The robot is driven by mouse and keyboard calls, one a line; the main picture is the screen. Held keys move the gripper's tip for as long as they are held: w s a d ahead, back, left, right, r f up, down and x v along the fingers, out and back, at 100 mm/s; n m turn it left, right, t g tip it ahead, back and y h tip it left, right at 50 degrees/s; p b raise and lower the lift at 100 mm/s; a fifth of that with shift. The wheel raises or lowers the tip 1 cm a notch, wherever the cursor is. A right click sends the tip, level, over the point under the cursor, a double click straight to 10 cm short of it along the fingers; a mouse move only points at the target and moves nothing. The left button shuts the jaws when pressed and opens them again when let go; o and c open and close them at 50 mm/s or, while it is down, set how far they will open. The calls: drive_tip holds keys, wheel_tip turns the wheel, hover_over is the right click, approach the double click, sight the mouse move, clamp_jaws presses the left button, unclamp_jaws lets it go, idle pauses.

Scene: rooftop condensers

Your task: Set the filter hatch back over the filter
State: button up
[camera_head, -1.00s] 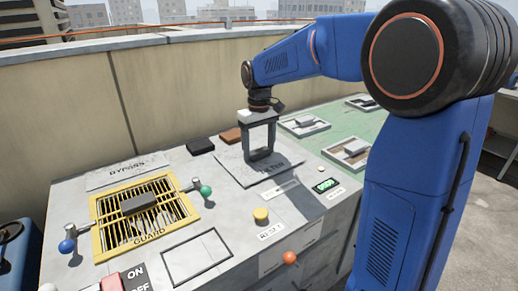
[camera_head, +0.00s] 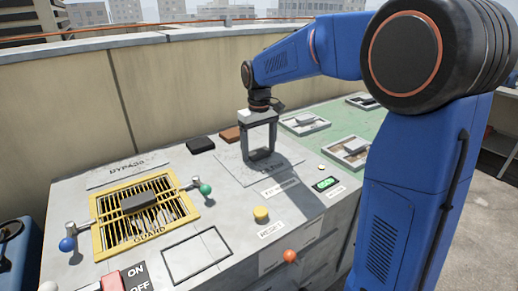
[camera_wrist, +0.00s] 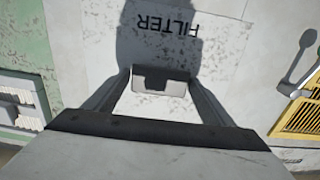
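The filter hatch (camera_head: 231,164) is a pale grey, speckled plate on the grey cabinet top. Its FILTER lettering also shows on the hatch (camera_wrist: 222,35) in the wrist view, upside down. It looks level and close to flush with the surface. My gripper (camera_head: 260,156) points down over it. In the wrist view, its two fingers close on the ends of the small grey handle (camera_wrist: 162,82) on the plate. The filter is hidden beneath the hatch. My gripper's shadow falls across the plate.
Left are a yellow guard grille (camera_head: 114,236) and a blue-knobbed lever (camera_head: 67,244). Nearer are a yellow reset button (camera_head: 261,214) and an orange knob (camera_head: 290,256). Behind lie a black block (camera_head: 200,145) and a brown block (camera_head: 229,134). A parapet wall runs along the back.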

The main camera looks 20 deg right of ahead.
drive_tip(key=shift+o, duration=0.9)
